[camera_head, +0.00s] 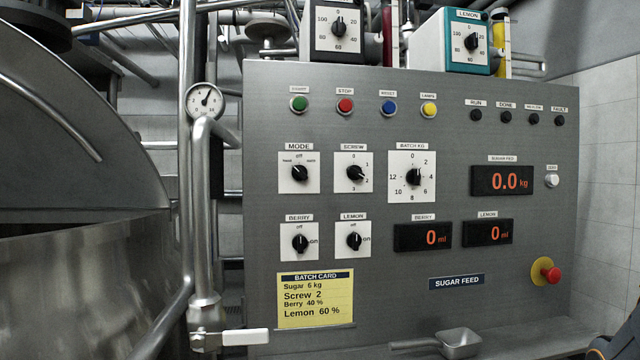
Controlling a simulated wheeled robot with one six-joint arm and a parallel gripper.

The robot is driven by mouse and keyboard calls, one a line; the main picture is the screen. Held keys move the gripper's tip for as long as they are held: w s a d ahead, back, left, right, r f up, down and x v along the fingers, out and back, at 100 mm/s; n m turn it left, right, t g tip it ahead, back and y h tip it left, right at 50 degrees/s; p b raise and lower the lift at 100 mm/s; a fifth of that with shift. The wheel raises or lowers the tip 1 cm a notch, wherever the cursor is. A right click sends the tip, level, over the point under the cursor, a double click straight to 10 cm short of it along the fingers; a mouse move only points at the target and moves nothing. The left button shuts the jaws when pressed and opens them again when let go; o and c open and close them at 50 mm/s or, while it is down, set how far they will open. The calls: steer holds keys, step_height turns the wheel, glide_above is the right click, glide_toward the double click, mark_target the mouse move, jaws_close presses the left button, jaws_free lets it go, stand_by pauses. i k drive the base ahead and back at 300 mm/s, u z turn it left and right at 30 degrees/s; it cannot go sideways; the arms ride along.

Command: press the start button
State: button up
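The start button (299,104) is a round green button at the upper left of the grey control panel (380,270). Its small label sits just above it and is hard to read. It is the leftmost in a row with the red stop button (345,105), a blue button (389,107) and a yellow button (428,109). Nothing covers the green button. My gripper does not show; a dark part with an orange edge at the lower right corner seems to be my arm.
Below the buttons are knobs such as mode (299,173) and batch kg (413,177). The sugar feed display (502,181) reads 0.0 kg. The indicator lamps (506,118) look dark. A red mushroom button (551,274), a scoop (458,342) and a pipe (202,250) stand out from the panel area.

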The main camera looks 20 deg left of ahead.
mark_target(299, 103)
steer(key=u, duration=1.25)
